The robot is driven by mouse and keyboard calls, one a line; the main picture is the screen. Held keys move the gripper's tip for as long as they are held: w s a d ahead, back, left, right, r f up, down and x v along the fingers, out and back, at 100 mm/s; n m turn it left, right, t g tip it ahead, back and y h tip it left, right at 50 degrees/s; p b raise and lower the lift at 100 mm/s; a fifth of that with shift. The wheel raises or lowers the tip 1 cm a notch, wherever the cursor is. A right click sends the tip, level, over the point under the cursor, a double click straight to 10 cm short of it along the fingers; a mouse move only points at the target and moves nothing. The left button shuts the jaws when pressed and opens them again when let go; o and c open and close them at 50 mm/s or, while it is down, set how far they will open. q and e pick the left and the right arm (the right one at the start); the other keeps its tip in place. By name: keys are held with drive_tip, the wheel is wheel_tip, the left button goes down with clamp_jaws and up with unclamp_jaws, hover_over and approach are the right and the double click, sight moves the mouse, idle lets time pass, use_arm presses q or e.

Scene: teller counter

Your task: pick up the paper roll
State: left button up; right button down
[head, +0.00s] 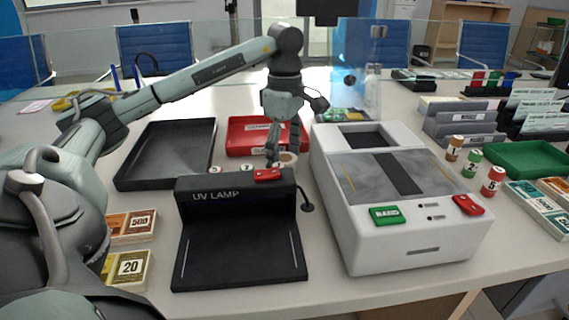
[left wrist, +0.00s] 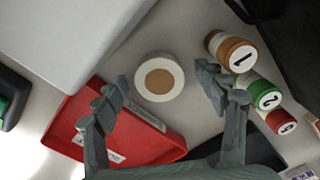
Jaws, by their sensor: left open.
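The paper roll (left wrist: 159,77) is a white ring with a brown core, seen end-on in the left wrist view. It stands on the counter between the red tray (left wrist: 140,139) and a group of coin rolls. In the head view the roll (head: 288,157) shows only partly, behind the UV lamp. My left gripper (head: 272,152) points down above it. In the left wrist view my left gripper (left wrist: 163,84) is open, with one finger to each side of the roll. Whether the fingertips are down at its height I cannot tell. My right gripper is not in view.
The black UV lamp (head: 240,240) stands in front of the gripper. The white counting machine (head: 350,205) stands close on its right. Coin rolls marked 1 (left wrist: 230,50), 2 (left wrist: 262,95) and 5 (left wrist: 282,122) stand beside the right finger. A black tray (head: 165,155) lies left.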

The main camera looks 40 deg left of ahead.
use_arm(q)
drive_tip(key=c, duration=1.3)
drive_tip(key=shift+o, duration=0.2)
